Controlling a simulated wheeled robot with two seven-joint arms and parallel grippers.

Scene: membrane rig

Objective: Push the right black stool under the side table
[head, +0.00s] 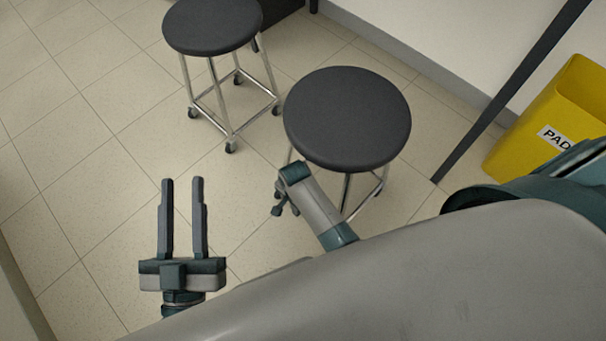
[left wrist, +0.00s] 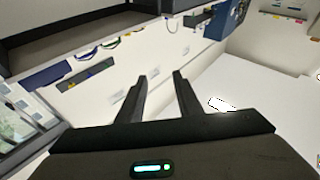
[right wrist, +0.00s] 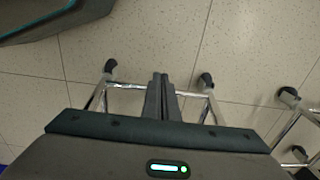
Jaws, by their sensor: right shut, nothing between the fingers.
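The right black stool (head: 347,118) stands upright on the tiles, with a round black seat and chrome legs. A dark slanted leg (head: 510,90), apparently the side table's, stands to its right; no tabletop shows. My right forearm reaches the stool's near left side in the head view, where its fingers cannot be made out. In the right wrist view my right gripper (right wrist: 162,82) is shut and empty, with chrome stool legs and castors (right wrist: 205,80) around its fingers; contact is unclear. My left gripper (head: 183,180) is open and empty, left of the stool; its fingers also show in the left wrist view (left wrist: 160,78).
A second black stool (head: 212,27) stands further back to the left. A yellow bin (head: 555,115) stands at the right by the wall. A grey baseboard (head: 400,58) runs behind the right stool. The tiled floor at the left is clear.

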